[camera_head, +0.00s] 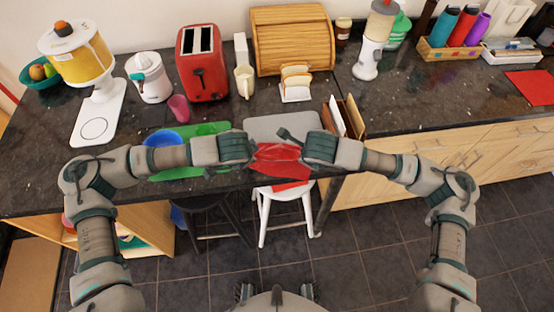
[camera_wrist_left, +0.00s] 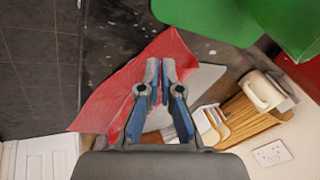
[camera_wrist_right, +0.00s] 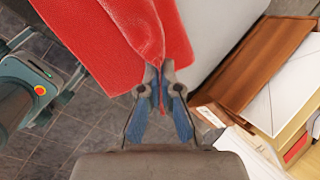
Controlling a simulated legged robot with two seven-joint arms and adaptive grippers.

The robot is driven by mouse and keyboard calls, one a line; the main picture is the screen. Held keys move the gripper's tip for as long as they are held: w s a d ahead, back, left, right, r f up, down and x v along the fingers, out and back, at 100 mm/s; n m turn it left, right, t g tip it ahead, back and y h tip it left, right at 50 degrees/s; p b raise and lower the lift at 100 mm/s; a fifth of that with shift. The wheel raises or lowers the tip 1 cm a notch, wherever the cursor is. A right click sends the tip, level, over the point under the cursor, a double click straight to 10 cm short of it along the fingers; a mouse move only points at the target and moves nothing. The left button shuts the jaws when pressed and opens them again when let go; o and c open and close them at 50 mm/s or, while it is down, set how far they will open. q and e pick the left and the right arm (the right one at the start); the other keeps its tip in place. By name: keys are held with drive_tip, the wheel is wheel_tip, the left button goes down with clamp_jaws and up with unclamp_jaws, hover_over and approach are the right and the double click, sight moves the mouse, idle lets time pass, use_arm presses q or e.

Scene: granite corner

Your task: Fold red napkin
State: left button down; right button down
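The red napkin (camera_head: 278,153) spans between my two grippers at the counter's front edge, in front of a grey mat (camera_head: 283,126). Part of it hangs past the edge above a white stool. My right gripper (camera_wrist_right: 160,72) is shut on the red napkin (camera_wrist_right: 105,40), with a pinched fold running up from its fingertips. My left gripper (camera_wrist_left: 160,66) has its fingers close together at the red napkin (camera_wrist_left: 115,95), with cloth creased around the tips; it appears to pinch the cloth. In the head view the hands hide the napkin's side ends.
A wooden holder with upright cards (camera_head: 337,117) stands close to the right hand. A toast rack (camera_head: 295,84) stands behind the mat. A white stool (camera_head: 283,194) stands below the edge.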

use_arm(q)
drive_tip(key=shift+s+f, duration=0.1)
drive_tip(key=shift+f, duration=0.1)
use_arm(e)
drive_tip(key=shift+s+f, duration=0.1)
drive_tip(key=shift+f, duration=0.15)
use_arm(q)
drive_tip(key=shift+w+f, duration=0.1)
drive_tip(key=shift+w, duration=0.15)
use_arm(e)
drive_tip(key=shift+w, duration=0.2)
use_arm(q)
drive_tip(key=c, duration=1)
unclamp_jaws()
drive_tip(key=shift+s, duration=0.15)
drive_tip(key=shift+c, duration=0.2)
use_arm(e)
drive_tip(key=c, duration=1)
unclamp_jaws()
drive_tip(key=shift+s, duration=0.1)
drive_tip(key=shift+c, duration=0.2)
